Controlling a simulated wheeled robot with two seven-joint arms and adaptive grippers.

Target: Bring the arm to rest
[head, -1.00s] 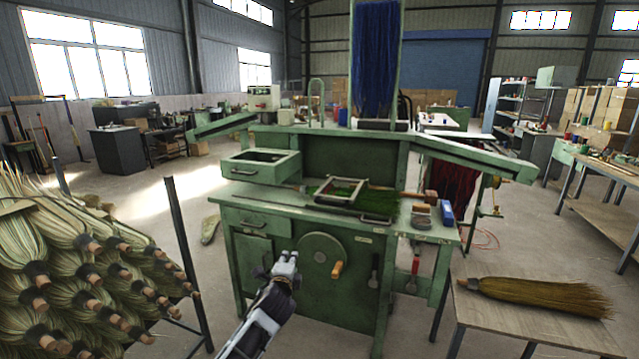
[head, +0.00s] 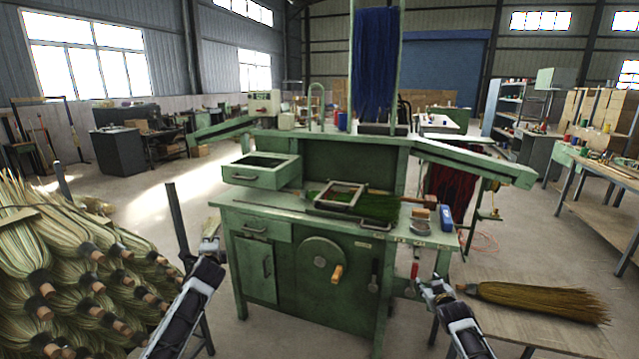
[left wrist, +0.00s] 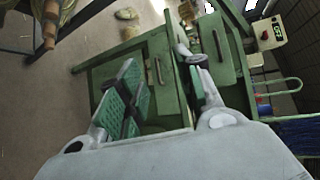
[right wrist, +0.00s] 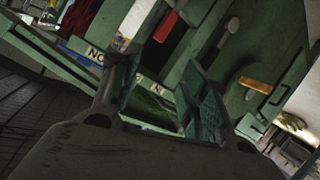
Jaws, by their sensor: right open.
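My left gripper (head: 209,246) is at the left front corner of the green workbench (head: 262,228). In the left wrist view its two green-padded fingers (left wrist: 163,88) stand apart with nothing between them. My right gripper (head: 432,288) is in front of the bench's right end, left of the broom (head: 540,300) on the small table. In the right wrist view its fingers (right wrist: 165,100) are apart and empty, with the bench front beyond them. Whether either gripper touches the bench is hard to tell.
A rack of straw broom heads (head: 85,270) stands at the left, close to my left arm. The small wooden table (head: 510,340) is at the lower right beside my right arm. A frame (head: 340,197) lies on the bench top with green bristles. Open floor lies behind the rack.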

